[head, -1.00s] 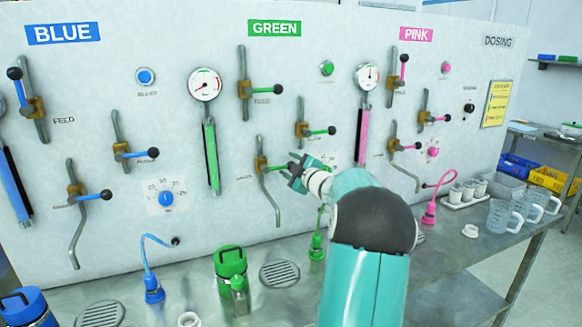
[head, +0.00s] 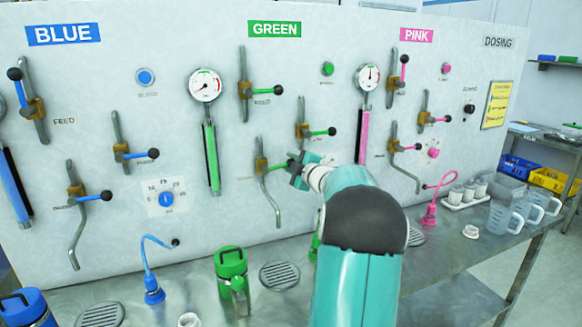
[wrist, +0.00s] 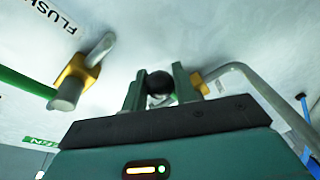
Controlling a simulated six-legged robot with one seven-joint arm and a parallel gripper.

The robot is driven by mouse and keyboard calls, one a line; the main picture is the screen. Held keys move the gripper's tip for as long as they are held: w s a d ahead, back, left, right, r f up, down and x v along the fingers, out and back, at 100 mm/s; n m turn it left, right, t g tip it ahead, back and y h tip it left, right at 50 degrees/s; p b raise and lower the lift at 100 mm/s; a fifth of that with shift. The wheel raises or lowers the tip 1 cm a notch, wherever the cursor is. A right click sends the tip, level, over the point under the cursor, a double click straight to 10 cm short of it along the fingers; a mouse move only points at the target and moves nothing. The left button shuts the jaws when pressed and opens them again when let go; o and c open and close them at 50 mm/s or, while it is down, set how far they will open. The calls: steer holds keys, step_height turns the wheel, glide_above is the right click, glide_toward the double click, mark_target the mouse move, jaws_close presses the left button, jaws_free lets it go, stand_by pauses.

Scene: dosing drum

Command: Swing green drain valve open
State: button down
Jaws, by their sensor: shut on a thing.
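The green drain valve is the lower brass valve (head: 262,165) under the GREEN sign, with a curved grey pipe (head: 274,198) below it. Its short green lever (head: 277,167) points right, roughly level, to my gripper (head: 294,168). In the wrist view, my gripper (wrist: 158,88) is shut on the lever's black ball knob (wrist: 158,82), which sits between the two fingers. The drain valve's brass body (wrist: 197,82) and grey pipe (wrist: 250,85) show just right of the fingers. Most of the lever is hidden there.
The flush valve (head: 302,130), with its own green lever, is just above right of my gripper; it also shows in the wrist view (wrist: 78,78). A green sight tube (head: 211,158) is to the left.

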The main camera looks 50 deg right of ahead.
mark_target(260, 143)
steer(key=r+n, duration=0.2)
steer(key=a+r+n+g, duration=0.1)
steer(key=n, duration=0.1)
steer(key=shift+w+r, duration=0.15)
steer(key=shift+w, duration=0.2)
steer(key=n, duration=0.1)
steer(key=a+r+n, duration=0.1)
steer(key=w+a+r+n, duration=0.1)
steer(key=n, duration=0.1)
steer(key=shift+r+g+h, duration=0.25)
steer(key=shift+g+h, duration=0.05)
steer(key=shift+g, duration=0.1)
steer(key=a+n, duration=0.1)
steer(key=w+a+r+n, duration=0.1)
steer(key=n, duration=0.1)
steer(key=shift+w+g+h, duration=0.15)
steer(key=shift+g+h, duration=0.15)
steer(key=shift+g, duration=0.1)
steer(key=shift+w+a+r+n, duration=0.25)
steer(key=shift+w+a+n, duration=0.15)
steer(key=shift+a+n, duration=0.4)
steer(key=shift+w+a+n+h, duration=0.3)
steer(key=shift+n+h, duration=0.2)
steer(key=shift+n, duration=0.3)
steer(key=shift+a, duration=0.1)
steer(key=c, duration=1.1)
jaws_free()
